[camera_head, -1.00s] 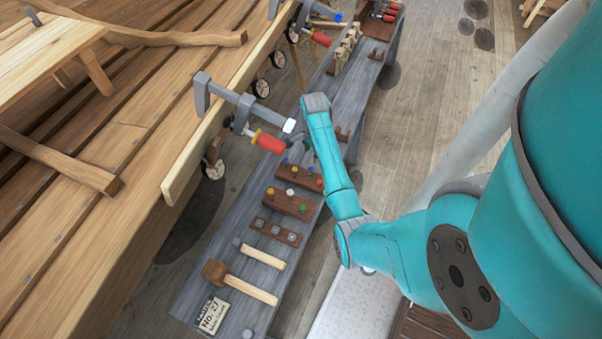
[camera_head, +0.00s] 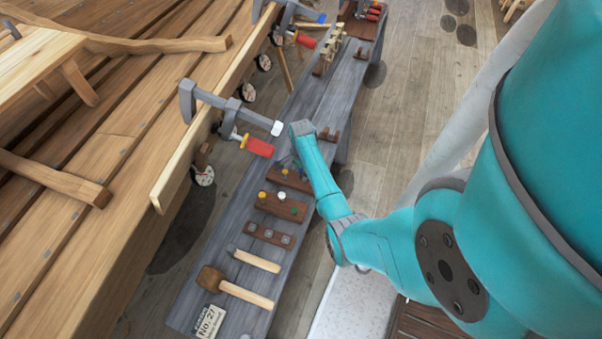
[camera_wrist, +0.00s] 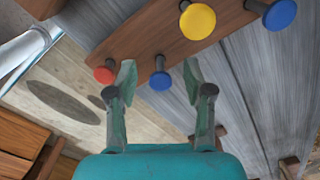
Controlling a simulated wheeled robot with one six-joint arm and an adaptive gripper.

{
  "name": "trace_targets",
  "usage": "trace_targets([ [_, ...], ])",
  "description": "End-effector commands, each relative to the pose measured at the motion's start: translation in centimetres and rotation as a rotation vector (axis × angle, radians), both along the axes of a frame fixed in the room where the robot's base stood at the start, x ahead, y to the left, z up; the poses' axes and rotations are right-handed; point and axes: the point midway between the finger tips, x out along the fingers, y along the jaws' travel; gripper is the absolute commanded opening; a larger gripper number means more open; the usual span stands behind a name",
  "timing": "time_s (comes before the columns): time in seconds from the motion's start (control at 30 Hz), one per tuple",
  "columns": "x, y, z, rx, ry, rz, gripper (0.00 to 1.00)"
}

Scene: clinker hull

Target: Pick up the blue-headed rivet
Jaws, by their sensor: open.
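In the wrist view a brown wooden block (camera_wrist: 150,38) holds several rivets. One blue-headed rivet (camera_wrist: 160,80) appears between the fingertips of my gripper (camera_wrist: 159,79), with space on both sides. A second blue-headed rivet (camera_wrist: 279,14) stands at the upper right. A yellow-headed rivet (camera_wrist: 197,21) and a red-headed rivet (camera_wrist: 104,75) are in the same block. The red one is just left of the left fingertip. My gripper is open and empty. In the head view the block (camera_head: 289,180) is partly covered by my arm, and its blue heads are hard to make out.
A clamp with a red handle (camera_head: 258,146) juts from the hull (camera_head: 110,150) close to my arm's left.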

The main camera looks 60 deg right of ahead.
Motion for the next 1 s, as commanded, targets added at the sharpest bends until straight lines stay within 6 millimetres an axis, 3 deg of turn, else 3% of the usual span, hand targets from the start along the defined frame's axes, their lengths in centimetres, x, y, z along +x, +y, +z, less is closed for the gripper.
trace_targets([
  [0.23, 0.0, 0.0, -0.1, 0.0, -0.001, 0.0, 0.52],
  [0.43, 0.0, 0.0, -0.1, 0.0, -0.001, 0.0, 0.02],
  [0.8, 0.0, -0.1, 0.2, -0.002, -0.001, 0.0, 0.0],
  [1.0, 0.1, -0.1, 2.8, -0.004, -0.003, 0.0, 0.0],
])
